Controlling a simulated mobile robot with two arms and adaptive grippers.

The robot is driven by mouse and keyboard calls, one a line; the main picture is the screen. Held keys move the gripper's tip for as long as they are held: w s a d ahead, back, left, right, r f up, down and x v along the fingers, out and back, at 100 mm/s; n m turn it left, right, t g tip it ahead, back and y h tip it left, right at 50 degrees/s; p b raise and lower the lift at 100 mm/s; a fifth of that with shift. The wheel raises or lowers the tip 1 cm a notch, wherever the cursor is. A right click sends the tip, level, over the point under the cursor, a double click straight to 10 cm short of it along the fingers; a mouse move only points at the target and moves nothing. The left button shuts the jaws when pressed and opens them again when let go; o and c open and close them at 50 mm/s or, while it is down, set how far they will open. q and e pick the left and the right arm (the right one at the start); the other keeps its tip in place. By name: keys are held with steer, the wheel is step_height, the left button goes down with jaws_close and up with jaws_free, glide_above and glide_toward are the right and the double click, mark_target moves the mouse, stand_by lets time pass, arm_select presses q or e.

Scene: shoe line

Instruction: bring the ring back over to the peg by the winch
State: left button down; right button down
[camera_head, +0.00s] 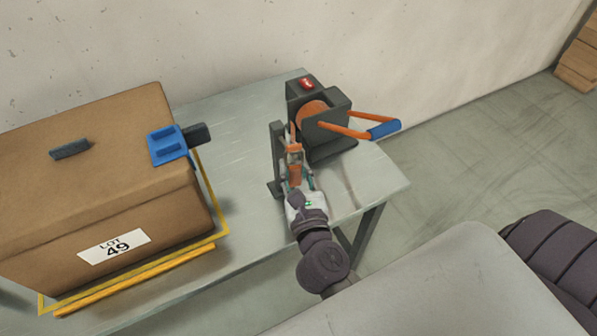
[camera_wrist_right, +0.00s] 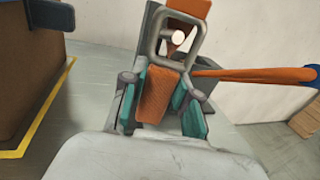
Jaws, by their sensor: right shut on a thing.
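The winch (camera_head: 335,140) is a dark grey housing with an orange spool and a red button, at the right end of the table. My right gripper (camera_head: 297,180) is shut on an orange strap tab, which shows between its teal pads in the right wrist view (camera_wrist_right: 158,95). The grey metal ring (camera_wrist_right: 162,40) is at the tab's far end, upright in front of the dark post (camera_head: 278,150). The pale round end of the peg (camera_wrist_right: 179,38) shows inside the ring's opening. I cannot tell whether the peg passes through it. My left gripper is out of view.
A lever with orange arms and a blue grip (camera_head: 384,129) sticks out right of the winch. A brown LOT 49 carton (camera_head: 160,215) stands left, beside yellow edging (camera_head: 218,205), with a blue tool (camera_head: 168,146) on top. The tabletop (camera_head: 240,130) between is clear.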

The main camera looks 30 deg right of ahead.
steer(key=w, duration=0.3)
steer(key=shift+w+f, duration=0.2)
steer(key=shift+f, duration=0.1)
steer(key=shift+f, duration=0.15)
stand_by(0.7)
